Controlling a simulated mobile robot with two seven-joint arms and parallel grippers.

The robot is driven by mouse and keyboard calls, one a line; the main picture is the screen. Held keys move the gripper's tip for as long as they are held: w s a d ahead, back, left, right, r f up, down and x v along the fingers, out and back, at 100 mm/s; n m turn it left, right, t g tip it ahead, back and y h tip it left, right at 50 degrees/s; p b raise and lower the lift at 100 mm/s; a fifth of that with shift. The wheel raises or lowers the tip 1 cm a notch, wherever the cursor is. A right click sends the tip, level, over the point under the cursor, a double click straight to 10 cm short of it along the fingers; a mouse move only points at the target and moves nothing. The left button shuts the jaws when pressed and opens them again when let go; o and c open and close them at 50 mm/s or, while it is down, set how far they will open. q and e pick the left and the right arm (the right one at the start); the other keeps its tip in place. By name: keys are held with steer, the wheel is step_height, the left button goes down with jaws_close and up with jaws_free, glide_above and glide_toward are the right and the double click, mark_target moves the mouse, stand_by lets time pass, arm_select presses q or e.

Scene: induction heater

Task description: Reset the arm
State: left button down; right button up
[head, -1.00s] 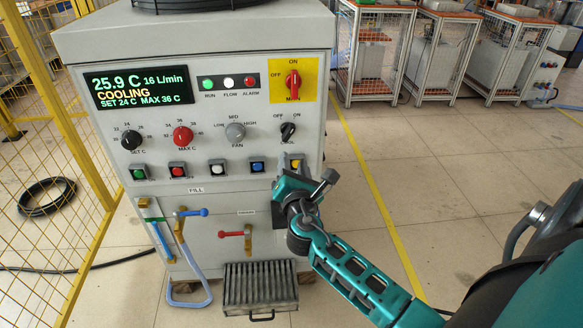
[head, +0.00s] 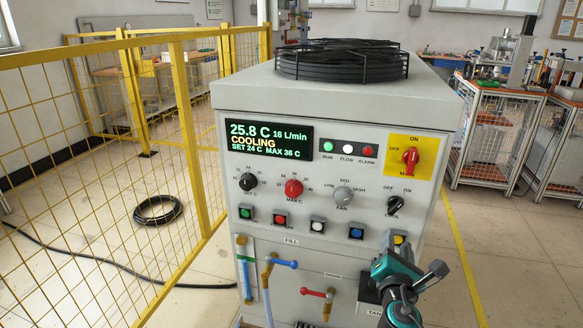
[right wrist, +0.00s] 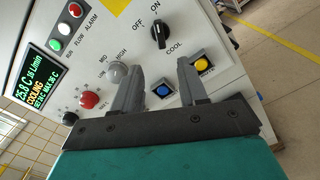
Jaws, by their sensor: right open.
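My right gripper (right wrist: 160,90) is open and empty, its two grey fingers pointing at the front panel of the grey chiller cabinet (head: 330,255). In the head view my right arm's teal end (head: 397,275) stands before the panel's lower right. In the right wrist view the fingers lie over the panel near the blue button (right wrist: 162,91) and the yellow button (right wrist: 204,63); I cannot tell whether they touch it. The black COOL knob (head: 395,205) is above. The display (head: 268,143) reads 25.8 C, 16 L/min, COOLING. My left gripper is out of view.
A yellow mesh fence (head: 100,190) stands at the left, with a coiled black hose (head: 157,210) on the floor behind it. A black fan guard (head: 341,60) tops the cabinet. Orange-framed carts (head: 495,130) stand at the right. Floor right of the cabinet is clear.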

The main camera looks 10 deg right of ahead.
steer(key=s+a+f+m+g+y, duration=0.3)
steer(key=s+a+f+m+y, duration=0.3)
steer(key=s+a+f+m, duration=0.4)
steer(key=s+a+f+m+g+y+p, duration=0.1)
steer(key=s+a+f+m+y, duration=0.3)
steer(key=s+a+m, duration=0.4)
steer(key=s+m+y, duration=0.1)
steer(key=s+m, duration=0.1)
steer(key=m, duration=0.1)
steer(key=shift+g+p, duration=0.3)
steer(key=shift+g, duration=0.1)
steer(key=shift+a+f, duration=0.1)
